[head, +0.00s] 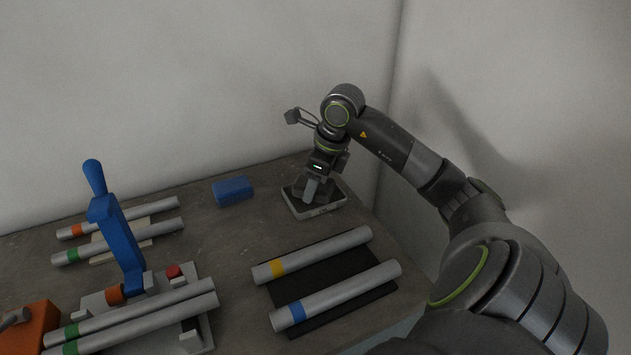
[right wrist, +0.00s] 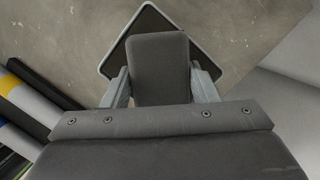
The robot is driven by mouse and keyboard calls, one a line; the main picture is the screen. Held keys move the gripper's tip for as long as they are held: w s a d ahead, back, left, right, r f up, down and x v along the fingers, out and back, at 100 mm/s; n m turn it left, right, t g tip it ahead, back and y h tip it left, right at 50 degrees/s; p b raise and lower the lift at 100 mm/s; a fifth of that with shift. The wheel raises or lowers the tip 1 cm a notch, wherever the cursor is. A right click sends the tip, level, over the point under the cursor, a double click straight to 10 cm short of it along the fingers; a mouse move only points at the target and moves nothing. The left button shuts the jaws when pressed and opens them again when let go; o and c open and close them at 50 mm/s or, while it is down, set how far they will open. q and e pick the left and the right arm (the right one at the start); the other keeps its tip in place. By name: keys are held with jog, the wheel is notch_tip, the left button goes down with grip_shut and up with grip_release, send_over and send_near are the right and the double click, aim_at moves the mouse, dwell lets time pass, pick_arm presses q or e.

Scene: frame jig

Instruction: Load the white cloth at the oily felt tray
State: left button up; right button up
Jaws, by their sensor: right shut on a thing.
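The oily felt tray (head: 331,208) is a shallow tray with a pale rim and dark inside, at the back right of the table. Its rim also shows in the right wrist view (right wrist: 105,62). My right gripper (head: 312,190) is over the tray, pointing down, shut on the cloth (right wrist: 160,68). The cloth looks grey rather than white here, like a rounded block between the two fingers. It is low over the tray's dark inside; I cannot tell whether it touches the felt. My left gripper is not in view.
A blue block (head: 233,190) lies left of the tray. Tubes with yellow (head: 320,253) and blue (head: 340,294) bands lie on a black mat in front. A jig with a blue lever (head: 117,232) and more tubes stand at left. Walls rise behind and at right.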

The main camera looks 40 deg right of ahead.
jog(key=shift+f, duration=0.1)
jog(key=shift+r+p, duration=1.75)
jog(key=shift+r, duration=1.8)
